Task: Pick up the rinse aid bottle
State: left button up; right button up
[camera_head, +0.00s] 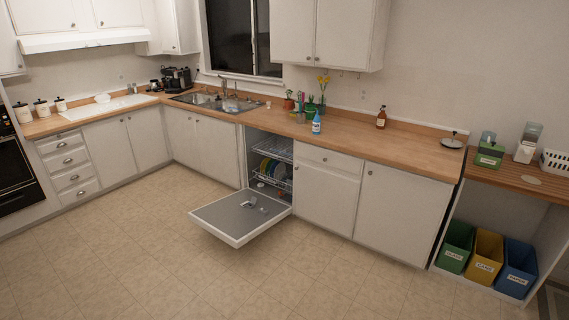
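A small blue bottle with a white top (316,124), which looks like the rinse aid bottle, stands upright on the wooden counter (345,138). Neither of my grippers is in view.
The dishwasher door (240,215) is folded down over the floor below the counter. Potted plants (310,106) stand behind the blue bottle, and an amber bottle (381,119) stands to its right. The tiled floor (150,255) in front is clear.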

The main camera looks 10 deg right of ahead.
aim_at(317, 121)
jog(key=i+l+z, duration=0.1)
jog(key=i+z, duration=0.25)
jog(key=z, duration=0.15)
jog(key=i, duration=2.5)
